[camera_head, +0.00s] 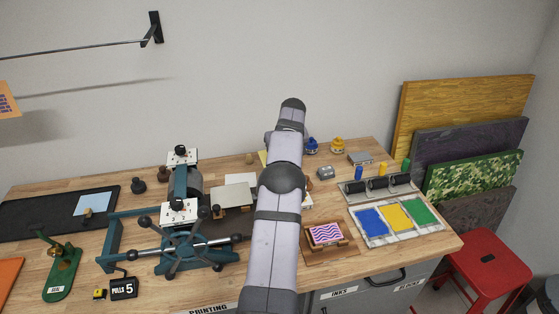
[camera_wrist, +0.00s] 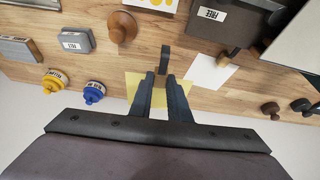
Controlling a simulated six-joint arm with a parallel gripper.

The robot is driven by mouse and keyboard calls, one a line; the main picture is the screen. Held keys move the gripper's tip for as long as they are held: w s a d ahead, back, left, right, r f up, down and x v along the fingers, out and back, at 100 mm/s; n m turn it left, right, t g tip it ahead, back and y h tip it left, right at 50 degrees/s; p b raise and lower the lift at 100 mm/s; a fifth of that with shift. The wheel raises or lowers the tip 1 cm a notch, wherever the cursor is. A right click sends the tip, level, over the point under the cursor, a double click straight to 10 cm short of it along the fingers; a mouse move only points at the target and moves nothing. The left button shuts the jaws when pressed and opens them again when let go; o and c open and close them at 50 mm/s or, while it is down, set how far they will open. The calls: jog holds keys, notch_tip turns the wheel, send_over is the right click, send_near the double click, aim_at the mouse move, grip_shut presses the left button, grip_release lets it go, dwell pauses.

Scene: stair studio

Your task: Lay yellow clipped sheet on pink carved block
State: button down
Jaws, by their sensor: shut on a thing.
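The yellow sheet (camera_wrist: 193,92) shows in the wrist view behind my gripper's fingers. A dark clip (camera_wrist: 165,58) stands out just past the fingertips. My gripper (camera_wrist: 163,78) is shut on the clipped sheet; I cannot tell whether the sheet touches the table. In the head view a corner of the yellow sheet (camera_head: 263,157) shows left of my arm, and my arm hides the gripper. The pink carved block (camera_head: 325,234), with blue wavy lines, sits in a wooden frame at the table's front, right of my arm. It is not in the wrist view.
A teal press (camera_head: 180,225) stands left of my arm. Ink slabs (camera_head: 400,215) and rollers (camera_head: 378,186) lie to the right. Blue (camera_head: 312,146) and yellow (camera_head: 337,145) ink jars stand at the back. A white sheet (camera_wrist: 207,75) lies beside the yellow one.

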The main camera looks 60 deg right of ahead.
jog(key=s+a+r+p, duration=0.2)
jog(key=s+a, duration=0.1)
jog(key=s, duration=0.6)
jog(key=s+a+r+p, duration=0.1)
jog(key=s+a+p, duration=0.1)
jog(key=s, duration=0.7)
jog(key=s+a+p, duration=0.3)
jog(key=s+a, duration=0.7)
jog(key=a, duration=0.2)
jog(key=shift+s+a+m, duration=0.3)
jog(key=shift+s, duration=0.1)
jog(key=shift+f, duration=0.2)
jog(key=shift+f+b, duration=3.2)
jog(key=shift+f, duration=1.45)
jog(key=shift+f+b, duration=0.1)
jog(key=shift+b, duration=1.3)
